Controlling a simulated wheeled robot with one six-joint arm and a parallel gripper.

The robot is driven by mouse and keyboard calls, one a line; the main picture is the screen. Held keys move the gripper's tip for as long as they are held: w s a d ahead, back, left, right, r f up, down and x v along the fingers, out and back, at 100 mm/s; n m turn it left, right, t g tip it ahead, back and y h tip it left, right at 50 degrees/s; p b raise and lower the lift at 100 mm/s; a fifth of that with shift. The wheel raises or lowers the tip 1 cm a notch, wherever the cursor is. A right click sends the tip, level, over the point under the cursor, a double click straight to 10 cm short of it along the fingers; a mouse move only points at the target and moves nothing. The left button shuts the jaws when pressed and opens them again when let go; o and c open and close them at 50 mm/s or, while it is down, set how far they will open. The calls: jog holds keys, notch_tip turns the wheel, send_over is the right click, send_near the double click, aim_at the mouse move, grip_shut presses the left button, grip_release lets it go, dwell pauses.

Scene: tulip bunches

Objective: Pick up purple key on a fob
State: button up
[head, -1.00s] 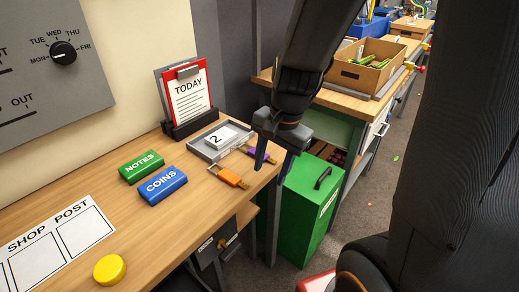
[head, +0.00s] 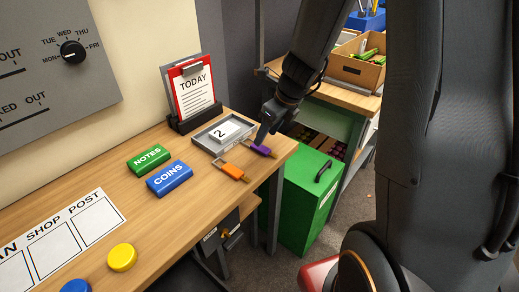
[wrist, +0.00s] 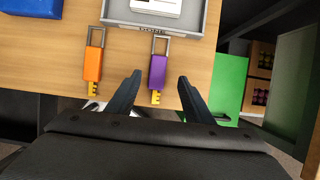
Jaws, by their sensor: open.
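The purple key on a fob (wrist: 157,72) lies on the wooden table near its edge, with a metal loop at one end and yellow key teeth at the other. In the head view the purple key (head: 262,150) is at the table's right end, beside my gripper (head: 267,130). In the wrist view my gripper (wrist: 155,88) is open, with one finger on either side of the key's lower part. I cannot tell whether the fingers touch it. An orange key on a fob (wrist: 93,63) lies to its left.
A grey tray (head: 207,148) with a white card numbered 2 sits just behind the keys. A blue COINS block (head: 169,178) and green NOTES block (head: 148,159) lie to the left. A green cabinet (head: 303,205) stands beyond the table edge.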

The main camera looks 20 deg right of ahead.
aim_at(263, 148)
jog(key=x, duration=0.2)
jog(key=b+x, duration=0.1)
jog(key=x, duration=0.2)
jog(key=shift+s+a+f, duration=0.1)
jog(key=shift+s+a, duration=0.05)
jog(key=shift+s, duration=0.05)
jog(key=shift+c, duration=0.2)
jog(key=c, duration=1.1)
